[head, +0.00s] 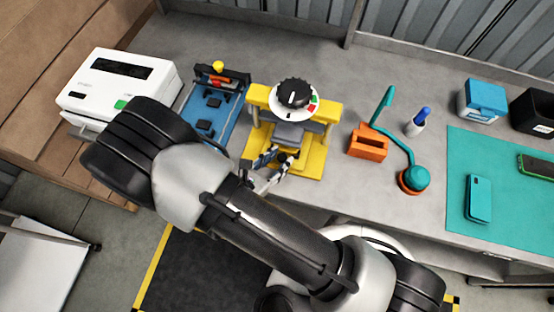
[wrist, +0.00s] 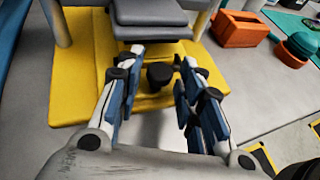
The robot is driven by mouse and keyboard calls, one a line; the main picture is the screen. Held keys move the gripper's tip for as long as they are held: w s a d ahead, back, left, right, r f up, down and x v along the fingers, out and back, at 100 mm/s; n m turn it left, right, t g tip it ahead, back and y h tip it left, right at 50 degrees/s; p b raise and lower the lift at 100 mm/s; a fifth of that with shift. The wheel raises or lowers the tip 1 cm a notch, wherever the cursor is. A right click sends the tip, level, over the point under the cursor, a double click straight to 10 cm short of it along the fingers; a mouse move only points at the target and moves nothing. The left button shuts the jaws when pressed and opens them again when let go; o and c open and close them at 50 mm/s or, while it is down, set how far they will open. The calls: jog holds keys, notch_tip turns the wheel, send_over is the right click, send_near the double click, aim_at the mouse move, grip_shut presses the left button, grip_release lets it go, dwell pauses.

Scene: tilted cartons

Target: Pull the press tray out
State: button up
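The press (head: 318,112) has a yellow frame with a black dial on a white disc on top. In the wrist view its grey pressing block (wrist: 150,14) hangs over a yellow tray area (wrist: 150,101). A black knob (wrist: 160,75) sticks out at the front of the tray. I see a gap on both sides of the knob. In the head view my gripper (head: 273,163) is at the press's front left, and my arm hides part of the area before it.
A white machine (head: 117,85) and a blue fixture (head: 213,104) stand left of the press. To the right are an orange block (head: 369,142), a teal lamp (head: 416,178) and a green mat (head: 512,210) with phones. The bench front edge is near my gripper.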

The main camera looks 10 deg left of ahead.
grip_shut()
dwell(0.4)
jog(key=s+a, duration=0.1)
jog(key=s, duration=1.2)
jog(key=shift+s, duration=0.2)
jog(key=shift+o, duration=1.6)
grip_release()
jog(key=v, duration=1.2)
